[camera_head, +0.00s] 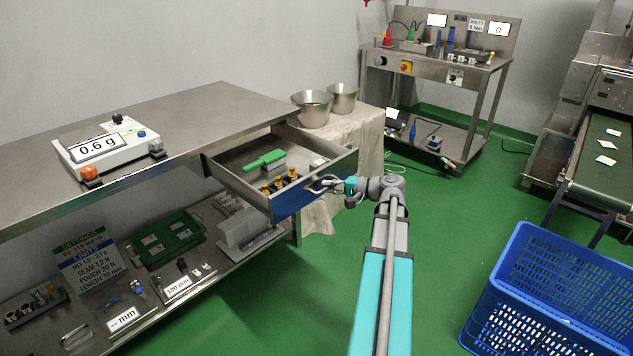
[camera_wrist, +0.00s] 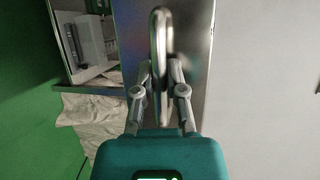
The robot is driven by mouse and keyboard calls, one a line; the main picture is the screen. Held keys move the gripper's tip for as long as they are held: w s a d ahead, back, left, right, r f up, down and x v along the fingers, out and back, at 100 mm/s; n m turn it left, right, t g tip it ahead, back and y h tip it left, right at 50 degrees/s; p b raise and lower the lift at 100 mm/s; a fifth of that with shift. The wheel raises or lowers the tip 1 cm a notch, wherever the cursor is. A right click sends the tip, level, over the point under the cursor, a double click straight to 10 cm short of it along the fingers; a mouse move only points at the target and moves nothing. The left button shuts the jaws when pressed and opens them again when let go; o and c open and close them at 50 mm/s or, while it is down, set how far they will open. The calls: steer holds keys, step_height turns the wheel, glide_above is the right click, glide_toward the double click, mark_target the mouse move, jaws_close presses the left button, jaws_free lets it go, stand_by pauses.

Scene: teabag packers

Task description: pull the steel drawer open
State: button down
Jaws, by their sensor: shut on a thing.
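The steel drawer (camera_head: 236,190) under the steel bench stands pulled out, and its inside shows. A green-handled brush (camera_head: 264,160) and several small yellow-and-black items (camera_head: 280,183) lie in it. My gripper (camera_head: 325,184) is at the drawer's front face, at the right of the drawer. In the wrist view the bar handle (camera_wrist: 161,50) runs up the picture on the drawer's steel front (camera_wrist: 190,20). My gripper (camera_wrist: 160,72) is shut on this handle, with one finger on each side of it.
A scale (camera_head: 108,145) reading 0.6 g stands on the bench top (camera_head: 190,110). Two steel buckets (camera_head: 312,110) stand on a cloth-covered table behind the drawer. A blue crate (camera_head: 550,290) stands at the right. The green floor between is clear apart from my arm.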

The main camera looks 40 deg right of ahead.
steer(key=shift+s, duration=0.8)
steer(key=c, duration=0.7)
jaws_free()
steer(key=shift+s, duration=0.15)
